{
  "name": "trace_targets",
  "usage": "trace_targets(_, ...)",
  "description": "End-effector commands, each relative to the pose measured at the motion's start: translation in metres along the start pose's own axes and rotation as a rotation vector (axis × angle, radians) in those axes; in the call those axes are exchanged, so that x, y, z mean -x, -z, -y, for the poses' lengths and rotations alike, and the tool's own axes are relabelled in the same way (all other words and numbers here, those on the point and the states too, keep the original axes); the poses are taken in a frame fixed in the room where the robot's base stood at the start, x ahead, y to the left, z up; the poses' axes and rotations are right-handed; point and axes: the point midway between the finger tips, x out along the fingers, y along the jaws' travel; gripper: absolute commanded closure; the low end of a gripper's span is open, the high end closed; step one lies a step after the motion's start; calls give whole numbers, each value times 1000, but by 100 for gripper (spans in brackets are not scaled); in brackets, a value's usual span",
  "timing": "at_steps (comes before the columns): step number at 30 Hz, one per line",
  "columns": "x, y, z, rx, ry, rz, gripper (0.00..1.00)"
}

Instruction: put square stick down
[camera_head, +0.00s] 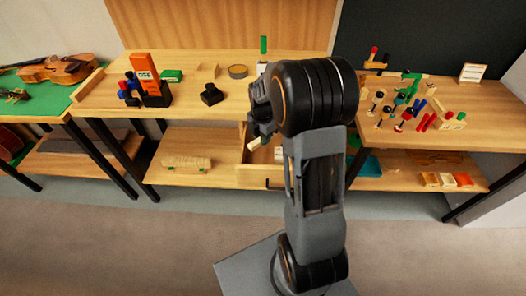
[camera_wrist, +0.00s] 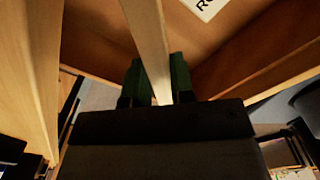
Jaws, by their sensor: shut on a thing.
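My gripper (camera_wrist: 158,78) is shut on the square stick (camera_wrist: 150,35), a pale, straight wooden bar pinched between two green finger pads in the wrist view. In the head view the stick's pale end (camera_head: 254,143) shows below my gripper (camera_head: 260,128), over the open drawer. My arm hides most of the stick and part of the gripper there. The open wooden drawer (camera_head: 258,183) sits under the middle bench. In the wrist view, wooden surfaces surround the stick closely; I cannot tell whether it touches them.
A white label (camera_wrist: 205,7) with dark letters is near the stick. Pegs and tools crowd the right bench (camera_head: 480,137). A violin (camera_head: 65,68) lies far left.

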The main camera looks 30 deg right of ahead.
Motion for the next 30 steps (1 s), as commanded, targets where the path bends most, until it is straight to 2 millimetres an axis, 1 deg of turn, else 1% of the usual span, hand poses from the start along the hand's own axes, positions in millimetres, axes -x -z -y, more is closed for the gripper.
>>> trace_targets(1,-11,0,0,-1,3,-2,100)
trace_targets(4,-26,0,0,-2,2,-1,100)
trace_targets(6,-32,0,0,-2,2,-1,100)
trace_targets(14,-44,-1,0,-3,1,-1,100)
trace_targets(21,-73,-1,0,-3,2,-1,100)
trace_targets(23,-77,-1,0,-3,0,0,100)
trace_targets(30,-76,-1,0,-3,-1,1,100)
